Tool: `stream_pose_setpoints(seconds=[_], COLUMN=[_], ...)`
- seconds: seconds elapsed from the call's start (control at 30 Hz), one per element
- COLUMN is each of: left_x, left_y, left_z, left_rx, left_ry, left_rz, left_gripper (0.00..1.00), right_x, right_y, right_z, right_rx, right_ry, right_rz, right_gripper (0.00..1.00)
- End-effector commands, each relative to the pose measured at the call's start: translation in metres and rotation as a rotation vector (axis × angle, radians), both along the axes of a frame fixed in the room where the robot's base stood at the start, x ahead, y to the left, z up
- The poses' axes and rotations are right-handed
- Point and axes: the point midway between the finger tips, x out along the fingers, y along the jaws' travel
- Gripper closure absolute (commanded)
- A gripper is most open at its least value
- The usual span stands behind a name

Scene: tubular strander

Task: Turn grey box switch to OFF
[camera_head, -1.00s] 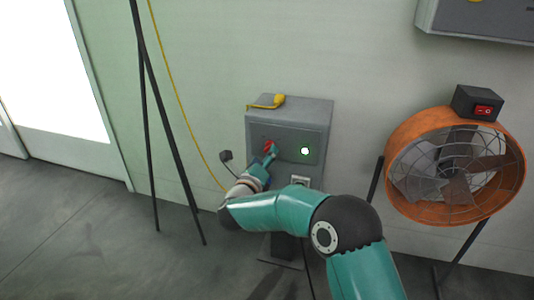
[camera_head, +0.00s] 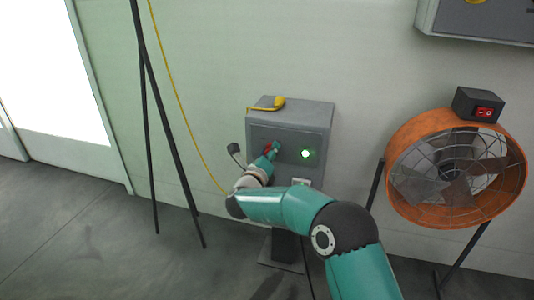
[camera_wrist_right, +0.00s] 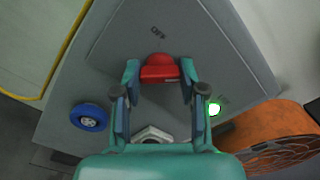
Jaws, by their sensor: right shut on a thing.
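The grey box (camera_head: 318,118) stands against the wall on a dark post, with a panel on its front. A red switch (camera_wrist_right: 160,70) sits on that panel in the right wrist view; it also shows in the head view (camera_head: 269,148), partly hidden by my fingers. A small label (camera_wrist_right: 157,31), seemingly reading OFF, is printed above the switch in the wrist view. My right gripper (camera_wrist_right: 160,76) is shut on the red switch, one finger on each side. The switch's exact setting is hard to tell. My left gripper is not in view.
A green light (camera_head: 306,154) glows right of the switch. A yellow object (camera_head: 279,102) lies on the box top. A blue round socket (camera_wrist_right: 89,117) sits on the panel. An orange fan (camera_head: 455,165) stands at right, a dark tripod (camera_head: 165,110) at left.

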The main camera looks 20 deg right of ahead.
Motion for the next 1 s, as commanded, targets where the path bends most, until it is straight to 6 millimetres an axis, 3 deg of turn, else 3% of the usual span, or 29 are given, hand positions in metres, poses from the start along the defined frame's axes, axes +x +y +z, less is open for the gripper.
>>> stream_pose_setpoints(seconds=[0.47,1.0], left_x=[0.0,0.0], left_y=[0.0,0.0], left_z=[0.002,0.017], left_rx=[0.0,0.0], left_ry=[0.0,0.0], left_rz=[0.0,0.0], left_gripper=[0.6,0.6], right_x=[0.001,0.001], right_y=[0.004,0.004], right_z=[-0.003,-0.002], right_rx=[-0.066,-0.432], right_ry=[0.051,0.299], right_rz=[0.009,0.011], right_gripper=[0.94,0.94])
